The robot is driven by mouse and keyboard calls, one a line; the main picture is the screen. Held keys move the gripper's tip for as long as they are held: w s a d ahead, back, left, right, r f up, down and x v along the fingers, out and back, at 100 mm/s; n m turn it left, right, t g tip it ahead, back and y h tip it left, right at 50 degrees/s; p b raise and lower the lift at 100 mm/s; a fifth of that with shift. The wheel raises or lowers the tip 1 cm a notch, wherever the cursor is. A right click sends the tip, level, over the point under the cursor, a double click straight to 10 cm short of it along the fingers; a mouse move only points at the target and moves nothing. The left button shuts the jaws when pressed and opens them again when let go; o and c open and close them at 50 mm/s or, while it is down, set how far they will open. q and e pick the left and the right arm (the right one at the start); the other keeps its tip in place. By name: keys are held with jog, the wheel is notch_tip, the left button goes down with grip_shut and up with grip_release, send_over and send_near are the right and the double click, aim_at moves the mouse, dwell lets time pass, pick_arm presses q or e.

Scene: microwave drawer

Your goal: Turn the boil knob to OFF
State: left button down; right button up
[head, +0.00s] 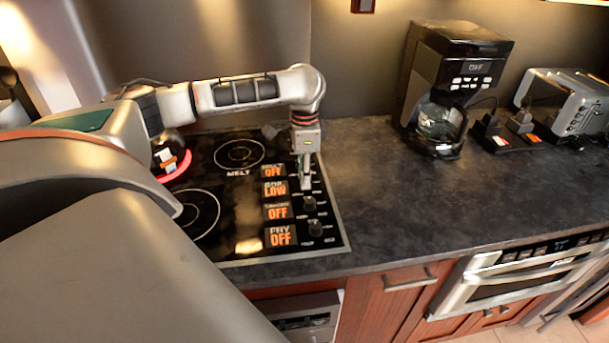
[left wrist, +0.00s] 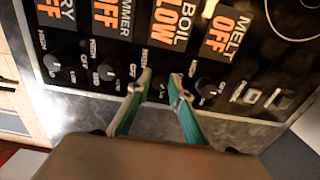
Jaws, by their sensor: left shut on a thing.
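The boil display (head: 274,188) reads LOW on the black cooktop, and it also reads LOW in the left wrist view (left wrist: 178,48). My left gripper (head: 305,184) reaches down onto the row of knobs beside that display. In the left wrist view my left gripper (left wrist: 161,84) has its two teal fingers on either side of the boil knob (left wrist: 158,91) and is shut on it. The knob is partly hidden by the fingers, so its pointer direction is unclear. My right gripper is not in view.
The melt (head: 273,171), simmer (head: 277,211) and fry (head: 280,236) displays read OFF. One burner ring (head: 176,166) glows red under my left arm. The melt knob (left wrist: 207,88) and simmer knob (left wrist: 106,72) flank the fingers. A coffee maker (head: 448,85) stands right; the counter between is clear.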

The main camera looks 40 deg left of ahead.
pick_arm(q)
jog(key=n, duration=0.4)
jog(key=shift+r+n, duration=0.1)
jog(key=shift+n, duration=0.2)
jog(key=n, duration=0.4)
jog(key=shift+n, duration=0.3)
jog(key=c, duration=1.8)
grip_release()
jog(key=shift+r, duration=0.1)
notch_tip(320, 180, up, 12)
jog(key=shift+f, duration=0.15)
